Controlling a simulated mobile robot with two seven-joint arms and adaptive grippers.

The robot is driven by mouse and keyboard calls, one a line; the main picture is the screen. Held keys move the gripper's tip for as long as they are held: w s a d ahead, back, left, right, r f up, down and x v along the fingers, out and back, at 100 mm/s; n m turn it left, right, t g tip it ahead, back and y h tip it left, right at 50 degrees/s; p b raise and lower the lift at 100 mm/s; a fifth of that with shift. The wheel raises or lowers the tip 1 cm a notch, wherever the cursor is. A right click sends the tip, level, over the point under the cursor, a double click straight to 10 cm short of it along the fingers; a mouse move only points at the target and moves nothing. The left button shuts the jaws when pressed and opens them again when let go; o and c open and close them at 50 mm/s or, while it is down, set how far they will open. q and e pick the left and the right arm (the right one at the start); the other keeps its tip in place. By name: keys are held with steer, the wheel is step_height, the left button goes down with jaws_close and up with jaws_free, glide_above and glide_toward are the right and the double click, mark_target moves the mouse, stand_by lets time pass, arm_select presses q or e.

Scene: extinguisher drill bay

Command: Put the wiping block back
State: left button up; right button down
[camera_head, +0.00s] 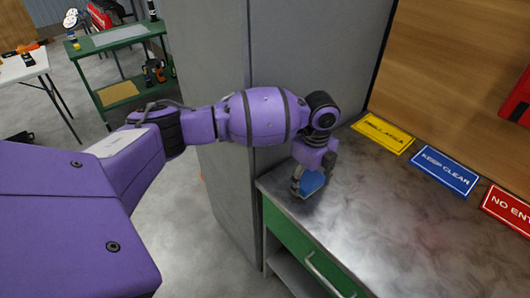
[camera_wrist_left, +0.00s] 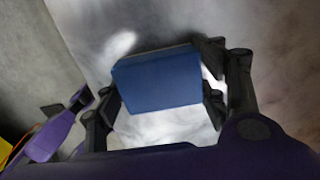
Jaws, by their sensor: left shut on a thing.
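The wiping block is a blue box (camera_head: 312,182) at the left end of the grey bench top (camera_head: 365,215). In the left wrist view the block (camera_wrist_left: 157,82) sits between the two dark fingers. My left gripper (camera_head: 308,184) is shut on it and points down at the bench top. Its fingers also show in the left wrist view (camera_wrist_left: 160,90). I cannot tell whether the block touches the bench top. My right gripper is in neither view.
Yellow (camera_head: 382,133), blue (camera_head: 445,171) and red (camera_head: 507,208) signs lie along the bench's back edge. A grey cabinet (camera_head: 215,120) stands left of the bench. A green cart (camera_head: 112,45) is behind my arm. The bench's middle is clear.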

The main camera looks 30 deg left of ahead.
mark_target(309, 178)
arm_select(q)
steer(key=shift+r, duration=0.1)
steer(key=o, duration=1.2)
step_height(309, 178, up, 12)
steer(key=shift+r, duration=0.1)
